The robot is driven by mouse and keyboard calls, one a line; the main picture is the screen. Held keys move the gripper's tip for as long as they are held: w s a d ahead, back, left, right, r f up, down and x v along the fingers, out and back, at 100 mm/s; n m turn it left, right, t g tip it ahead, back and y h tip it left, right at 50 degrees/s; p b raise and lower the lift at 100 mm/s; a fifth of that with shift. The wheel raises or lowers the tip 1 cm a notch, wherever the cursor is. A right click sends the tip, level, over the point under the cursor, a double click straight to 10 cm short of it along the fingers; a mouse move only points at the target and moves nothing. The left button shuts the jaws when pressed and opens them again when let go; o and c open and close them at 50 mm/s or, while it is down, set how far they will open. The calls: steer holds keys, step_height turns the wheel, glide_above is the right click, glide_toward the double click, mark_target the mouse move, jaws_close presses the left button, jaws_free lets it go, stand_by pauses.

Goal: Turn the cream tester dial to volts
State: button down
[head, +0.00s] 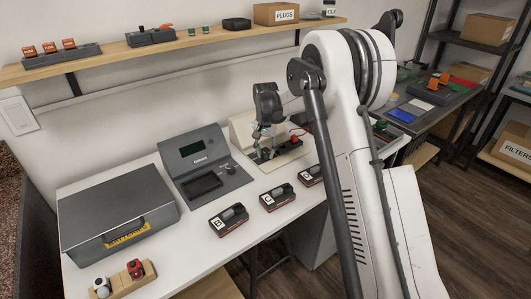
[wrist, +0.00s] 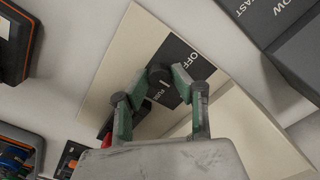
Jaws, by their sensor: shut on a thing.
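The cream tester (head: 242,130) stands at the back of the white bench in the head view, partly hidden behind my arm and gripper. In the wrist view its cream face (wrist: 118,72) carries a black panel with the word OFF. The black dial (wrist: 160,77) shows in the middle of that panel, with a pale mark on it. My gripper (wrist: 161,82) has its green-grey fingers on either side of the dial and is shut on it. In the head view my gripper (head: 262,147) is at the tester's front; the dial is hidden there.
A grey device with a screen (head: 190,150) stands left of the tester. A grey toolbox (head: 115,210) is further left. Battery-like packs marked B (head: 229,220) and C (head: 277,197), plus a third pack (head: 310,176), lie in front. A wall shelf (head: 180,47) runs above.

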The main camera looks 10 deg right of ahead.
mark_target(265, 153)
steer(key=c, duration=1.5)
jaws_free()
steer(key=shift+o, duration=0.2)
steer(key=shift+r, duration=0.1)
step_height(265, 153, up, 12)
steer(key=s+r+n+t, duration=0.1)
steer(key=s+r+t, duration=0.1)
steer(key=s+r, duration=0.7)
steer(key=s+r+n+t, duration=0.15)
steer(key=s+r, duration=0.35)
steer(key=s, duration=0.8)
steer(key=s+f+n+t, duration=0.1)
steer(key=s+f+t, duration=0.1)
steer(key=s, duration=0.9)
steer(key=s+f+n+t, duration=0.1)
steer(key=s+f, duration=0.3)
steer(key=s, duration=0.7)
steer(key=shift+t+p, duration=0.35)
steer(key=shift+p, duration=0.1)
